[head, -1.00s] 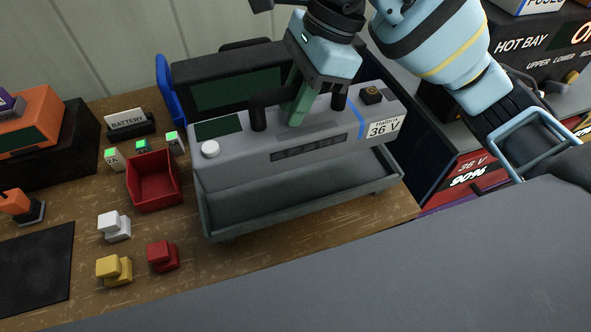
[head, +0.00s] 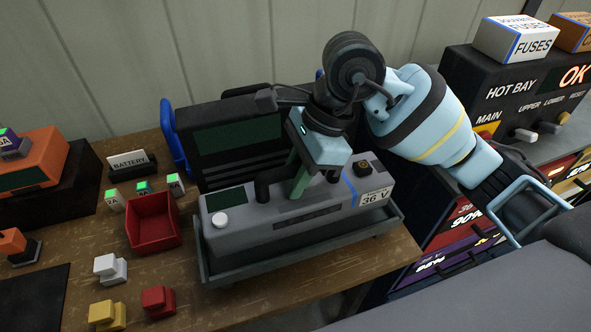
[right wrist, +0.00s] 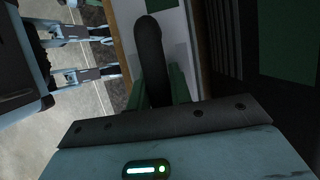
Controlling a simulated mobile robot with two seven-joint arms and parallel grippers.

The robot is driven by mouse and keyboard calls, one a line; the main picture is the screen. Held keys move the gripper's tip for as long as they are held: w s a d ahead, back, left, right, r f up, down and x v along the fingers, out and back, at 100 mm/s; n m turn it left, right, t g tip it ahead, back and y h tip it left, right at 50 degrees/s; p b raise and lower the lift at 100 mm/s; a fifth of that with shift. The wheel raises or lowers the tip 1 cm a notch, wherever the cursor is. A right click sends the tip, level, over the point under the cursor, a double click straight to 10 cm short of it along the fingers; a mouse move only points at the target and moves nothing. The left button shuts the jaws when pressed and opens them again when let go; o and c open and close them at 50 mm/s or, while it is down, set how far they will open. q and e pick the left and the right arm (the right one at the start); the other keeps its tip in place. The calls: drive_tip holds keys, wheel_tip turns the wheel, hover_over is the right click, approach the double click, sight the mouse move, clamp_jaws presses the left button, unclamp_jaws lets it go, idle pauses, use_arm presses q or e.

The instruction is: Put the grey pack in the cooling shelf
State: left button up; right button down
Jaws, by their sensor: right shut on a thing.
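The grey pack (head: 300,222), labelled 36 V, is in or just over a shallow grey tray (head: 300,268) on the wooden bench; its underside is hidden by the tray's rim. My right gripper (head: 298,178) comes from above and is shut on the pack's dark handle. The dark handle (right wrist: 149,60) also shows between its green fingers in the right wrist view. I cannot make out which thing is the cooling shelf. My left gripper is not in the head view.
Left of the pack are a red bin (head: 153,222), loose coloured blocks and a BATTERY sign (head: 130,162). A dark case (head: 235,135) stands behind. At right are a HOT BAY panel (head: 510,92) and a rack of labelled packs (head: 462,240).

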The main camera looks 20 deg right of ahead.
drive_tip(key=shift+f, duration=1.55)
drive_tip(key=shift+f, duration=0.1)
drive_tip(key=c, duration=1.3)
unclamp_jaws()
drive_tip(key=shift+s+f, duration=0.1)
drive_tip(key=shift+f, duration=0.15)
drive_tip(key=v, duration=1.2)
drive_tip(key=shift+r, duration=0.15)
